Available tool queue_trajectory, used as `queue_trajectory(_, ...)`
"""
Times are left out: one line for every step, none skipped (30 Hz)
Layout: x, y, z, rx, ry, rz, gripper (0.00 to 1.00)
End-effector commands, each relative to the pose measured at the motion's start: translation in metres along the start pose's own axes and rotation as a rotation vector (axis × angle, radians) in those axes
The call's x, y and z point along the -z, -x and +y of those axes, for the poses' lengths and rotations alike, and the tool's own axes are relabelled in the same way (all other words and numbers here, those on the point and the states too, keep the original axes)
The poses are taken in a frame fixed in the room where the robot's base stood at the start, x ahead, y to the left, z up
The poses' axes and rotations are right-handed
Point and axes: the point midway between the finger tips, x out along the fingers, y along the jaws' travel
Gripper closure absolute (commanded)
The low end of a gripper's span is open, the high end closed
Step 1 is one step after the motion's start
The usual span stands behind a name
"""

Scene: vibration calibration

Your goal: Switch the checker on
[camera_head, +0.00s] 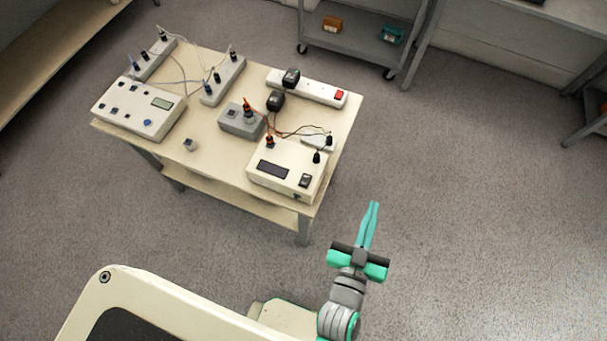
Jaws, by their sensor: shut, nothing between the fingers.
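A white box with a dark display (273,169) and a black rocker switch (305,180) sits at the near right corner of the table; it looks like the checker. An orange plug and black plugs stand at its back edge. I cannot tell the switch's position, and the display looks dark. My gripper (373,206) has teal fingers, shut and empty. It is over the floor to the right of the table, apart from the box and lower right of it in the picture.
A grey cart (362,45) stands behind. Floor right of the table is clear.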

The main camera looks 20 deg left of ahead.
Motion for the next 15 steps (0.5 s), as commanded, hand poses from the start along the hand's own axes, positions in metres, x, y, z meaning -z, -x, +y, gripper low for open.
queue_trajectory(0.013,-0.020,0.006,-0.014,0.000,0.031,1.00)
queue_trajectory(0.019,-0.030,0.011,-0.025,-0.002,0.044,1.00)
queue_trajectory(0.028,-0.043,0.017,-0.043,-0.008,0.062,1.00)
queue_trajectory(0.035,-0.053,0.021,-0.055,-0.012,0.077,1.00)
queue_trajectory(0.043,-0.062,0.026,-0.070,-0.020,0.091,1.00)
queue_trajectory(0.053,-0.074,0.032,-0.089,-0.030,0.110,1.00)
queue_trajectory(0.061,-0.083,0.037,-0.105,-0.039,0.125,1.00)
queue_trajectory(0.069,-0.091,0.042,-0.121,-0.050,0.139,1.00)
queue_trajectory(0.080,-0.102,0.048,-0.144,-0.065,0.160,1.00)
queue_trajectory(0.089,-0.110,0.053,-0.161,-0.079,0.176,1.00)
queue_trajectory(0.098,-0.117,0.058,-0.178,-0.095,0.192,1.00)
queue_trajectory(0.111,-0.126,0.065,-0.203,-0.116,0.214,1.00)
queue_trajectory(0.119,-0.133,0.069,-0.220,-0.135,0.230,1.00)
queue_trajectory(0.128,-0.139,0.074,-0.241,-0.153,0.246,1.00)
queue_trajectory(0.141,-0.146,0.081,-0.265,-0.182,0.268,1.00)
